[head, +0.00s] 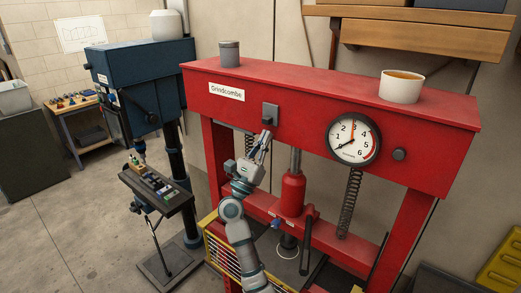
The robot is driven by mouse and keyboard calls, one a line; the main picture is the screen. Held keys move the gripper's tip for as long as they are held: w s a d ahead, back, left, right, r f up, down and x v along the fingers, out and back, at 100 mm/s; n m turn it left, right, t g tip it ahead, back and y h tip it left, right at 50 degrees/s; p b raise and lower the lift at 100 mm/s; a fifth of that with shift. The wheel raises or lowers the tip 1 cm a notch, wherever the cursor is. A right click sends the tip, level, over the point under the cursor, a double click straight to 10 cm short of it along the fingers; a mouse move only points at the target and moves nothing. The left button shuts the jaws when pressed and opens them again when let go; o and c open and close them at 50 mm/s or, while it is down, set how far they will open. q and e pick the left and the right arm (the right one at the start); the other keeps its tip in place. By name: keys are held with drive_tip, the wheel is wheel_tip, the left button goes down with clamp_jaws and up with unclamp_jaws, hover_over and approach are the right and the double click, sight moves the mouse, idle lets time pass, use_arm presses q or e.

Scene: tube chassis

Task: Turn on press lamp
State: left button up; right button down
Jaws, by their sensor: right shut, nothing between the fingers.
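The red press (224,82) fills the middle and right of the head view. A small grey switch box (270,113) is on its front beam, right of the name label. My right gripper (266,136) is shut and empty, pointing up just below this box. I cannot tell whether its tips touch the box. A lit lamp cannot be made out, and the switch's setting is too small to tell. My left gripper is not in view.
A round gauge (353,138) and a dark knob (399,154) are on the beam to the right. A grey can (229,53) and a white cup (402,86) stand on top. A red jack (291,194) and springs hang below. A blue drill press (142,77) stands left.

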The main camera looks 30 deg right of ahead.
drive_tip(key=shift+a+r, duration=0.5)
drive_tip(key=shift+r, duration=0.3)
